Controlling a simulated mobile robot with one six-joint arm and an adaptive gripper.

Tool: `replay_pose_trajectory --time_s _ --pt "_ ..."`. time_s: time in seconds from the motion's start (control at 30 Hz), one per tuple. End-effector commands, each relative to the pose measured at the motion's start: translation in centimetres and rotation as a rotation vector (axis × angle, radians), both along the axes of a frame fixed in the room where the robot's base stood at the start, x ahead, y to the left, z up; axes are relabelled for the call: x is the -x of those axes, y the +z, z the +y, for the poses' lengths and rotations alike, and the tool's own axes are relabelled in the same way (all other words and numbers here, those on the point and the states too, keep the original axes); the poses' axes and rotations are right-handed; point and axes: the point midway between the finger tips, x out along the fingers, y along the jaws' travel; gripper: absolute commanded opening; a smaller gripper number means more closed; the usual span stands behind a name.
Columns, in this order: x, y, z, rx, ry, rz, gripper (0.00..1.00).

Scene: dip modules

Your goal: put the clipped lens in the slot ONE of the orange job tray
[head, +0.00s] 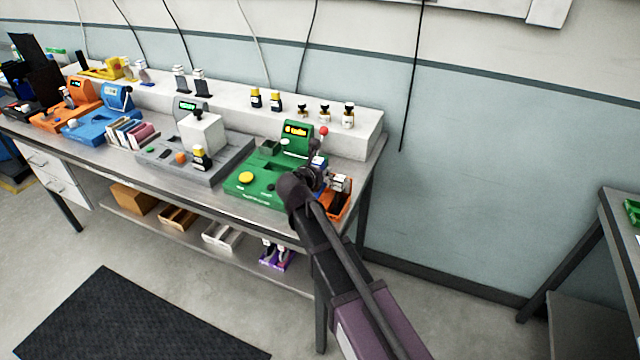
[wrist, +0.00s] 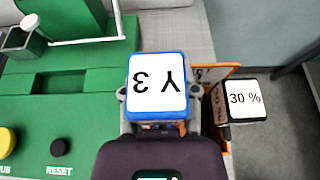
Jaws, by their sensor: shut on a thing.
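My gripper (head: 316,173) is shut on a blue-edged piece with a white top marked Y 3 (wrist: 157,84), which reads upside down in the wrist view. In the head view this piece (head: 320,162) is small and partly hidden by my arm. I cannot tell its lens or clip apart. The orange job tray (head: 335,209) is at the right end of the bench, and it also shows in the wrist view (wrist: 214,103), just right of the held piece. A piece marked 30 % (wrist: 245,99) stands at the tray. The slot markings are mostly hidden.
A green station (wrist: 60,123) with a yellow button and a RESET button lies left of my gripper. It has a lit screen (head: 298,130) and a red-knobbed lever (head: 323,132). Small bottles (head: 348,115) stand on the white shelf behind. A grey station (head: 190,160) is further left.

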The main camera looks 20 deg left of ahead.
Motion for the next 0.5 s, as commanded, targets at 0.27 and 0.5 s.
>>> replay_pose_trajectory --time_s 0.27,0.5 --pt "-0.03 0.0 -0.05 0.0 -0.001 0.0 0.0" --pt "-0.06 -0.66 -0.08 0.0 -0.001 0.0 0.0"
